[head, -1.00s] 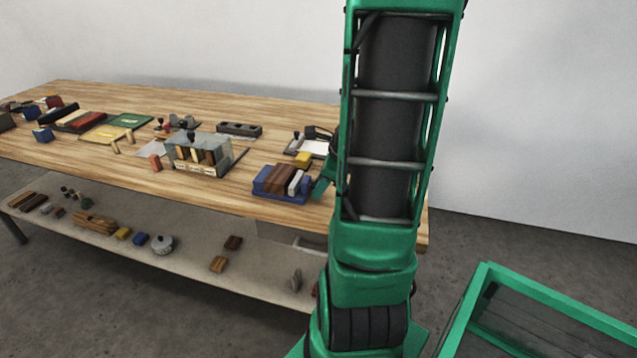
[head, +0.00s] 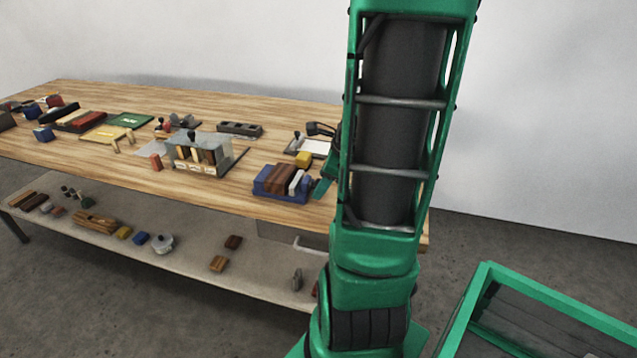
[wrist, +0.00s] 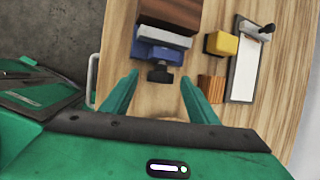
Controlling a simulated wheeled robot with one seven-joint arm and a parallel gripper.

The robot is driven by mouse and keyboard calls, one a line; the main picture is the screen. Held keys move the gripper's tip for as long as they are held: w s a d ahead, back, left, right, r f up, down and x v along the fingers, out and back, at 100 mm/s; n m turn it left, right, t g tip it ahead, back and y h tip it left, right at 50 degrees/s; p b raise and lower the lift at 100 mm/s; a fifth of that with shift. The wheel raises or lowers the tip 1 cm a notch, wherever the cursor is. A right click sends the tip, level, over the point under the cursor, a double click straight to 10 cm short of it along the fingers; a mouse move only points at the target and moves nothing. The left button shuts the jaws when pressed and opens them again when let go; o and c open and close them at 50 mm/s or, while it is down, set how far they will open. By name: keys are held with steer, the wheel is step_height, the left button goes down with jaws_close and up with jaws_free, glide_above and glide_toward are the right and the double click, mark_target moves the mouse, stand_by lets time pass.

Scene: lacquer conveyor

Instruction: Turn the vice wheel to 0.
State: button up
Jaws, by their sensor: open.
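The blue vice (head: 263,187) stands near the front right edge of the wooden table, with brown and pale blocks in it. In the wrist view, the vice (wrist: 158,53) is at the top centre, and a small black wheel or knob (wrist: 160,74) sticks out of its near side. My gripper (wrist: 160,79) is open, its two green fingers on either side of the black wheel in the picture, with no visible contact. I cannot tell the height gap. No numbers on the wheel can be read. In the head view, my arm hides most of my gripper.
Right of the vice in the wrist view are a yellow block (wrist: 221,45), a brown block (wrist: 211,88) and a white-topped board (wrist: 245,68). A clear-fronted box (head: 205,158) stands left of the vice. A lower shelf (head: 190,253) holds loose items.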

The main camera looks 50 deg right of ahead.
steer(key=d+v, duration=0.1)
steer(key=v, duration=0.8)
steer(key=shift+a, duration=0.5)
steer(key=shift+r, duration=0.1)
